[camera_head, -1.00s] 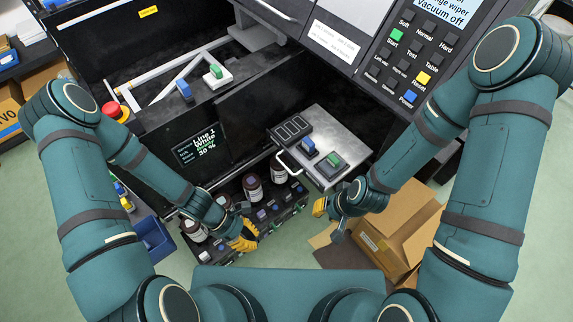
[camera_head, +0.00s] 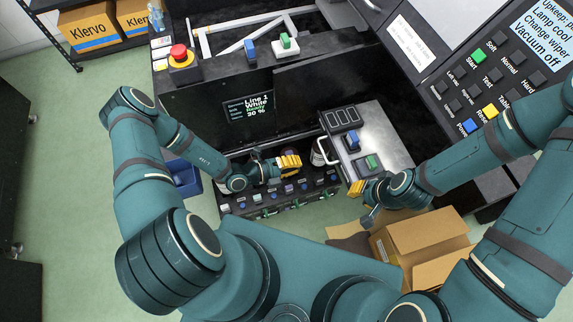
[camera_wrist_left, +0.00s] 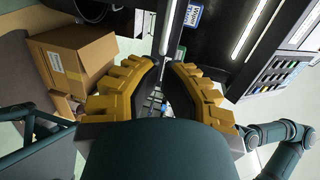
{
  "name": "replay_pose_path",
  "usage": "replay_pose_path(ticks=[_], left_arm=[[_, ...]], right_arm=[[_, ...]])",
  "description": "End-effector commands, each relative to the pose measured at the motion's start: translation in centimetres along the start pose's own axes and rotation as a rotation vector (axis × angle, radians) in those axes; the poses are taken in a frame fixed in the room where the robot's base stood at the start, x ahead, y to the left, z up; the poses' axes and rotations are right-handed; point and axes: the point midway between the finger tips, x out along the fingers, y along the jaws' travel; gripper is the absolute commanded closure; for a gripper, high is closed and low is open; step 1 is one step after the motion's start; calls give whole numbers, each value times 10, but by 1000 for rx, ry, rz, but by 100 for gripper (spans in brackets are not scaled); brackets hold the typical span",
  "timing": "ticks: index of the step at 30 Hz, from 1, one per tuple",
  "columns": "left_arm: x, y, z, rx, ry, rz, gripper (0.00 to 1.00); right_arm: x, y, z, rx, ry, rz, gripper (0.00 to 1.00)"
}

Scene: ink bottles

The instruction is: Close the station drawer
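The station drawer (camera_head: 272,207) is a low black unit with bottles, below the dark station front in the head view. It stands out from the station, with small blue and green parts along its front. A white-labelled bottle (camera_head: 318,152) shows at its right; my left arm and gripper hide others. My left gripper (camera_head: 289,162) has yellow fingers above the drawer; contact is unclear.
The metal tray (camera_head: 379,133) with a handle juts out above the drawer's right end. An open cardboard box (camera_head: 425,238) stands on the floor at the lower right. A blue bin (camera_head: 184,178) is left of the drawer. A red button (camera_head: 180,55) tops the station.

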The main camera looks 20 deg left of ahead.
Motion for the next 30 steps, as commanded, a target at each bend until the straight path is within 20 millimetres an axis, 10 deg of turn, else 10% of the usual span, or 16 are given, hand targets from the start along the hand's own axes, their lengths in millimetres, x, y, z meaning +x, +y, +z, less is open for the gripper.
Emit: replay_pose_path(ticks=[12, 30], left_arm=[[71, 0, 0, 2, 2, 0, 100], [83, 0, 0, 2, 1, 1, 100]], right_arm=[[5, 2, 2, -1, -5, 0, 75], [5, 2, 3, -2, -6, -1, 75]])
